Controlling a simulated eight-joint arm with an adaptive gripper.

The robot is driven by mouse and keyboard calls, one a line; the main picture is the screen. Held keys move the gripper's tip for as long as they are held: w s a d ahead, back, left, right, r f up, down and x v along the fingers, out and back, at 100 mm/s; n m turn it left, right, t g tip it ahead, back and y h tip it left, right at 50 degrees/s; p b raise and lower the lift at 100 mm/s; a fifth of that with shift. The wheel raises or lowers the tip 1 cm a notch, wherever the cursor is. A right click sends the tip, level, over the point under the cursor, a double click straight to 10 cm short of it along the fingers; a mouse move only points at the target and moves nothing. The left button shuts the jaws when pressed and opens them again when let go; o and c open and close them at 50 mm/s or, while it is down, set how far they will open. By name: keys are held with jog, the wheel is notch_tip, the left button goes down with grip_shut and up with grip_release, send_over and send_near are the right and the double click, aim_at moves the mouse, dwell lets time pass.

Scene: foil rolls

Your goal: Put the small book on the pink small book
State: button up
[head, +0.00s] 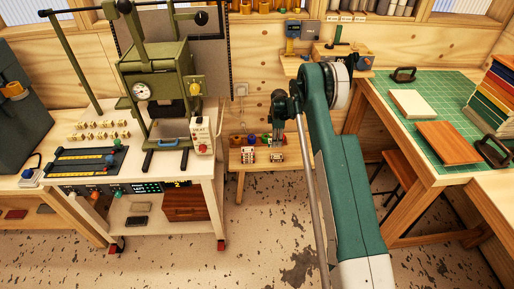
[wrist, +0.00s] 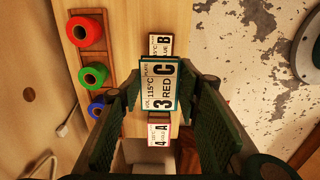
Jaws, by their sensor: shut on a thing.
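Another small book labelled "B" (wrist: 160,45) is partly hidden behind the held one. In the head view my gripper (head: 279,121) hangs over the low table, where two white-labelled small books (head: 248,156) (head: 277,158) show.
The low wooden table (head: 240,168) also carries red (wrist: 86,30), green (wrist: 93,75) and blue (wrist: 97,107) rolls. A bench with a press (head: 155,75) stands left. A workbench with a green mat (head: 440,110) stands right. Speckled floor lies open between them.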

notch_tip(320, 180, up, 7)
jog(key=p, duration=0.2)
send_over(249, 150)
jog(key=shift+w+f, duration=0.15)
jog(key=shift+f, duration=0.1)
jog(key=shift+f+b, duration=0.3)
jog(key=shift+f, duration=2.75)
jog(key=shift+f+b, duration=0.3)
jog(key=shift+f, duration=1.55)
jog(key=shift+f, duration=0.2)
jog(key=o, duration=0.9)
jog(key=shift+r, duration=0.15)
